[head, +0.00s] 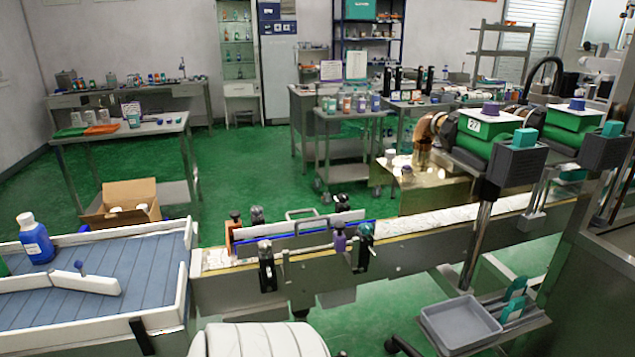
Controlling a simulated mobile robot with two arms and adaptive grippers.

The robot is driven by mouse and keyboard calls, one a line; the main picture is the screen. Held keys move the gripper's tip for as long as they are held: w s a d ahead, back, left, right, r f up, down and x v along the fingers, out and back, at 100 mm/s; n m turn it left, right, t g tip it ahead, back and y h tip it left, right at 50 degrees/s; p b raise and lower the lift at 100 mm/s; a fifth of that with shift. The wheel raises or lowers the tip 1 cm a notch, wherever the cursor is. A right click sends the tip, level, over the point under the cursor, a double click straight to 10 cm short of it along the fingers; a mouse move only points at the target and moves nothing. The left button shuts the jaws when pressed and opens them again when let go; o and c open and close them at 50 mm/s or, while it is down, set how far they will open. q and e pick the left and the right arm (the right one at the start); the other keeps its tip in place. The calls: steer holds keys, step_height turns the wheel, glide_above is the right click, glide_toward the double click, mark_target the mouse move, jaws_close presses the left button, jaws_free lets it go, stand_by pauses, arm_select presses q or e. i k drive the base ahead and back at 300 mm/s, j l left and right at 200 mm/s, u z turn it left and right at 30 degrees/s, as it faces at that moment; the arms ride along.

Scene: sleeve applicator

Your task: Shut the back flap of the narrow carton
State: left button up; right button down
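One open brown cardboard carton (128,194) shows at the left, beyond the blue-grey roller table. White round things are inside it. Its back side stands up behind them, and a flap spreads out at its left and front. I cannot tell whether this is the narrow carton, or whether its back panel is a raised flap or the wall. The table edge hides its lower part. Neither of my grippers is in view.
The roller table (120,275) with a white rim and a blue bottle (36,238) fills the lower left. A conveyor (400,235) with clamps runs right from it. A grey tray (460,322) sits at the lower right. Green floor (250,165) is open behind.

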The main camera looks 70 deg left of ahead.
mark_target(112, 216)
steer(key=u, duration=0.45)
steer(key=i+u, duration=0.1)
steer(key=u, duration=0.35)
steer(key=l+u, duration=0.1)
steer(key=u, duration=0.35)
steer(key=i+u, duration=0.1)
steer(key=u, duration=0.35)
steer(key=k+l, duration=0.05)
